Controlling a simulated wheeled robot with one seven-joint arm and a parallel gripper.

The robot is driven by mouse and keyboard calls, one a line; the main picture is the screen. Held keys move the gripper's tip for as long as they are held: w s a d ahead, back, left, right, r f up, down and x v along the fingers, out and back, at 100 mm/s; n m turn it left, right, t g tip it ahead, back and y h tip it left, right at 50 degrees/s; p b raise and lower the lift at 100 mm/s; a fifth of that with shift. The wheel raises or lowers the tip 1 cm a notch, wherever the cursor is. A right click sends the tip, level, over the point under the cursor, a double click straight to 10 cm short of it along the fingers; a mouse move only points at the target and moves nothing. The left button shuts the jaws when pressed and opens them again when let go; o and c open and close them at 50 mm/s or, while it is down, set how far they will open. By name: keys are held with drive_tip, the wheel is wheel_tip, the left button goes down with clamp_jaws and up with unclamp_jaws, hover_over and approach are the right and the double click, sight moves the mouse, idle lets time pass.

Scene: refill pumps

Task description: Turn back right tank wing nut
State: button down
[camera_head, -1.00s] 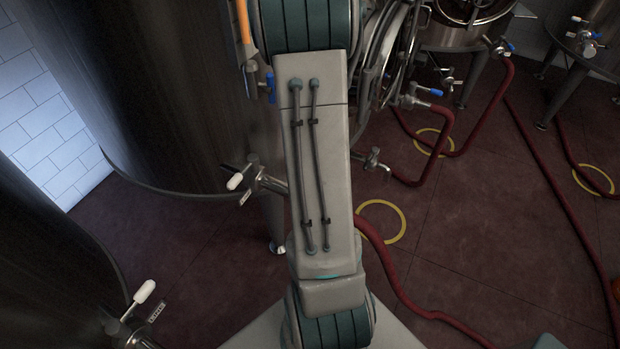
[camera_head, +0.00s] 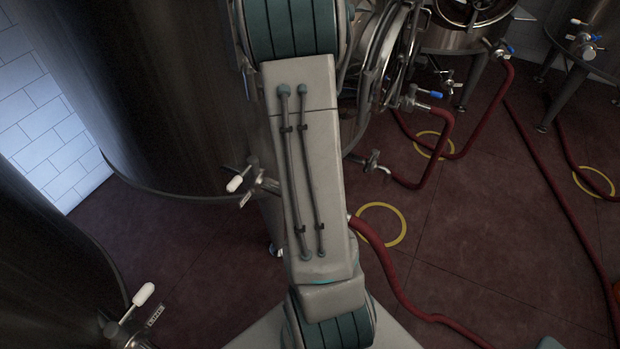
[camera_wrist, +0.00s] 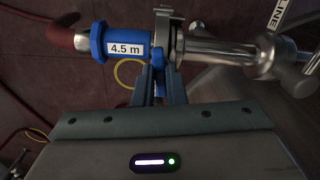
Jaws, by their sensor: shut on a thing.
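In the wrist view, my gripper (camera_wrist: 154,76) has its two dark fingers close together, shut on a small blue wing nut (camera_wrist: 158,59) below a steel clamp (camera_wrist: 163,30). The fingers hide most of the nut, so its angle is unclear. The clamp sits between a blue hose end (camera_wrist: 120,42) labelled "4.5 m" and a steel valve pipe (camera_wrist: 215,48). In the head view my arm covers the middle, and my gripper and the nut do not show.
A red hose (camera_wrist: 55,32) runs off from the blue hose end. In the head view, a large dark tank (camera_head: 160,100) stands left of my arm, with a white-handled valve (camera_head: 240,182). Red hoses (camera_head: 390,270) and yellow floor rings (camera_head: 382,224) lie to the right.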

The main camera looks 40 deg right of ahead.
drive_tip(key=shift+w+r, duration=0.1)
drive_tip(key=c, duration=1.5)
unclamp_jaws()
wheel_tip(320, 180, up, 14)
drive_tip(key=shift+a+f, duration=0.1)
drive_tip(key=shift+f, duration=0.05)
